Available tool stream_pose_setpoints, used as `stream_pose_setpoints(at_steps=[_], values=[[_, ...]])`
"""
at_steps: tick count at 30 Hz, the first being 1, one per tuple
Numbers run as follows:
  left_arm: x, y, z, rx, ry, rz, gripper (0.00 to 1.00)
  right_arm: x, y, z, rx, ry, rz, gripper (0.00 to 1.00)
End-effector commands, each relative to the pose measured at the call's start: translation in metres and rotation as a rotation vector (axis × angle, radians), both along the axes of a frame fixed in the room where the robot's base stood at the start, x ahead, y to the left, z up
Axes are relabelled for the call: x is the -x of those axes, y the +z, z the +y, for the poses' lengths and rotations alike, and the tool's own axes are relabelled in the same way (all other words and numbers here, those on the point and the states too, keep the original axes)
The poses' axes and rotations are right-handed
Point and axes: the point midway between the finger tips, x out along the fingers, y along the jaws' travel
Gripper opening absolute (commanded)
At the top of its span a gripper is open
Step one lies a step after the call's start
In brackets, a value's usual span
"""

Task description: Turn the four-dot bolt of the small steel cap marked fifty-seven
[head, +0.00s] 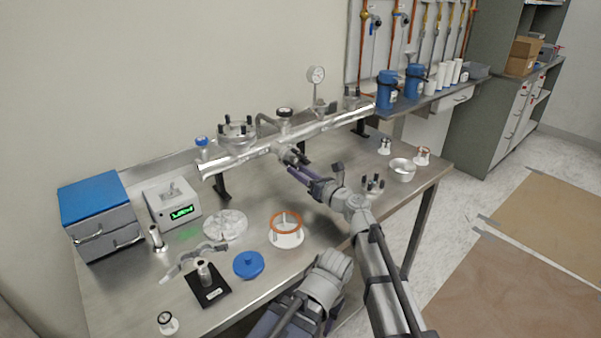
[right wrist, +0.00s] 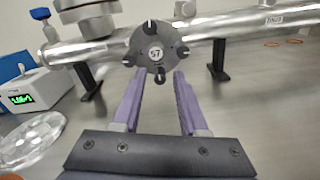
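The small steel cap (right wrist: 143,42) marked 57 closes a short port facing me on the steel pipe (head: 318,130). In the right wrist view several dark bolts stand around its rim: an upper one (right wrist: 151,25), a right one (right wrist: 181,51), a lower one (right wrist: 160,76) and a left one (right wrist: 129,62). Their dots are too small to read. My right gripper (right wrist: 155,76) is open and empty, its purple fingers pointing at the cap with the lower bolt between and just beyond the tips. In the head view the right gripper (head: 298,172) hides part of the port.
The steel table (head: 130,300) holds a blue-topped box (head: 95,205), a green-display unit (head: 172,205), a clear disc (head: 226,225), an orange ring on posts (head: 285,222) and a blue disc (head: 248,264). A steel bowl (head: 401,169) stands at right.

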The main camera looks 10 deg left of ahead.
Motion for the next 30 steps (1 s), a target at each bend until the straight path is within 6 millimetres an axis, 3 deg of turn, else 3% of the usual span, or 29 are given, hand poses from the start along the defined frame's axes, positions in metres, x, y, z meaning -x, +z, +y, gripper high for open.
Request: stream_pose_setpoints(at_steps=[1,11,30], values=[[0.0000,0.0000,0.0000,0.000,0.000,0.000,0.48,0.0000,0.0000,-0.0002,0.000,0.000,0.000,0.36],[0.0000,0.0000,0.0000,0.000,0.000,0.000,0.48,0.0000,-0.0001,-0.0004,0.000,0.000,0.000,0.00],[0.0000,0.0000,0.0000,0.000,0.000,0.000,0.48,0.0002,0.0000,-0.0004,0.039,0.000,-0.050,0.00]])
